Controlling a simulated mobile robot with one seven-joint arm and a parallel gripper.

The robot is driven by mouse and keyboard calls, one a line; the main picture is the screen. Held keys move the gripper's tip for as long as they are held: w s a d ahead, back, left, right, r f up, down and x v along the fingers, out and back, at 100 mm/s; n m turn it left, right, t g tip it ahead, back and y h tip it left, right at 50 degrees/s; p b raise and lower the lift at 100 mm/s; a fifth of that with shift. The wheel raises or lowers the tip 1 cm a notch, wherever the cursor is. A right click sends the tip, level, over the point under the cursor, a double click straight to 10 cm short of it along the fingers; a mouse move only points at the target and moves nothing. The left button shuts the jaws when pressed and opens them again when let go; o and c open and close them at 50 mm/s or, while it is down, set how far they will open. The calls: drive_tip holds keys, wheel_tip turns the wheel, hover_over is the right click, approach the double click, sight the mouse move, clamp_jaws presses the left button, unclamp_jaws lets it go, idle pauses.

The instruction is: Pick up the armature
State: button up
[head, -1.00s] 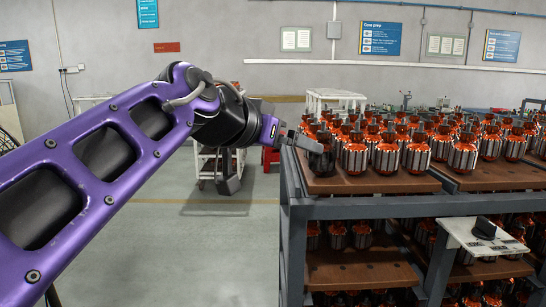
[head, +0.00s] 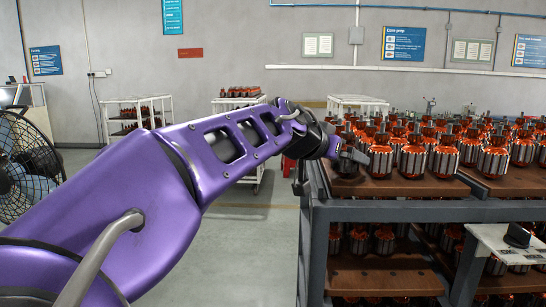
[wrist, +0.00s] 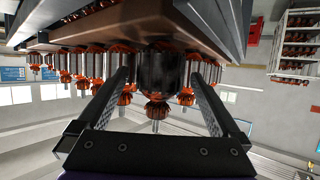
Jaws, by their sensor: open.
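Many armatures with orange copper windings stand in rows on the brown top shelf of the rack (head: 400,187). In the wrist view, which is upside down, a dark-bodied armature (wrist: 160,70) with an orange winding and a thin shaft is centred between my fingers. My gripper (wrist: 160,80) is open, with one finger on each side of this armature; I cannot tell whether either finger touches it. In the head view, my gripper (head: 350,155) is at the shelf's near left corner and partly hides the armature there.
Other armatures (head: 380,160) stand close to the right of my gripper. A lower shelf (head: 385,275) holds more. A white ledge with a black object (head: 517,235) juts from the rack's front. A fan (head: 25,160) stands at far left.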

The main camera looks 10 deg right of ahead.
drive_tip(key=shift+r, duration=0.1)
clamp_jaws()
idle(0.4)
